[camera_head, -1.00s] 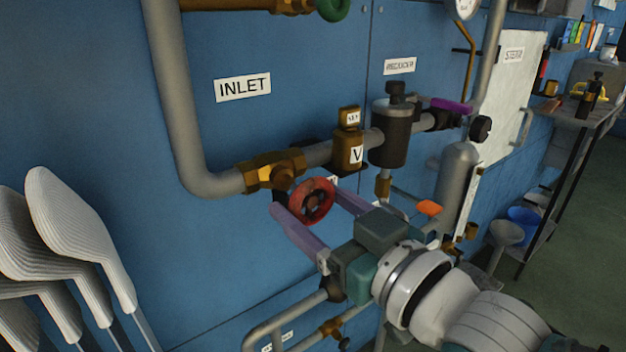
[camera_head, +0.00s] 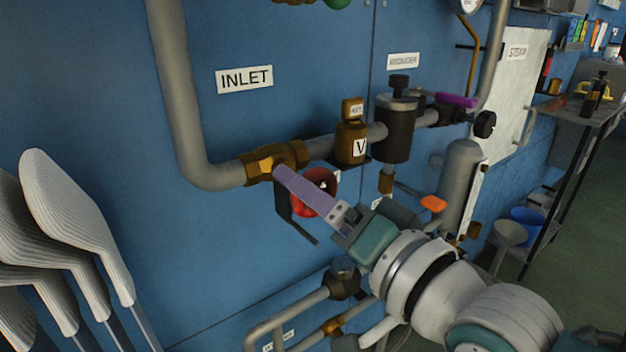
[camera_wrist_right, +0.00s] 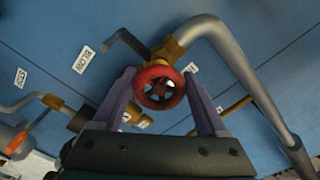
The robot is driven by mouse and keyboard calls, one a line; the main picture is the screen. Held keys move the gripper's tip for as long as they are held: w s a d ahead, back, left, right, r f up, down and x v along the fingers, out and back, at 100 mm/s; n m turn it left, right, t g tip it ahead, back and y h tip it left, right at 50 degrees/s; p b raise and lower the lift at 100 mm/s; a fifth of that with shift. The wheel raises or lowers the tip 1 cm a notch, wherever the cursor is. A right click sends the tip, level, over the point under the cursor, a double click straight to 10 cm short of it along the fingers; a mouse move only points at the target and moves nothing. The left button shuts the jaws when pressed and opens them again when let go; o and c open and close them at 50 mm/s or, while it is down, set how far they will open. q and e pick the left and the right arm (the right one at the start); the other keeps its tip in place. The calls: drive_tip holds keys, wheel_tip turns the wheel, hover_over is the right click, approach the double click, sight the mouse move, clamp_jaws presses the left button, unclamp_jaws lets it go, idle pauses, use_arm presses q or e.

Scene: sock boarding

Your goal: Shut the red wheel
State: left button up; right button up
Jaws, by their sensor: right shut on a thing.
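The red wheel (camera_head: 312,200) sits on a brass valve (camera_head: 272,160) in the grey inlet pipe, below the INLET label. My right gripper (camera_head: 285,198) reaches it from the lower right. One purple finger crosses in front of the wheel in the head view and hides part of it. In the right wrist view, the red wheel (camera_wrist_right: 160,86) lies between the two fingers of the right gripper (camera_wrist_right: 161,98), one on each side of its rim. The right gripper is shut on it. My left gripper is not in view.
An orange handle (camera_head: 433,203) is near my right wrist. Several grey ribbed sock boards (camera_head: 75,215) stand at the left.

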drive_tip(key=m+b, duration=0.1)
drive_tip(key=m, duration=0.3)
drive_tip(key=shift+r+m, duration=0.1)
drive_tip(key=shift+m, duration=0.2)
drive_tip(key=shift+r+m+b, duration=0.15)
drive_tip(key=shift+m+b, duration=0.45)
drive_tip(key=shift+m, duration=0.9)
drive_tip(key=o, duration=1.3)
drive_tip(key=shift+s, duration=0.15)
drive_tip(key=p+v, duration=0.1)
drive_tip(key=v, duration=0.8)
drive_tip(key=shift+s+d, duration=0.25)
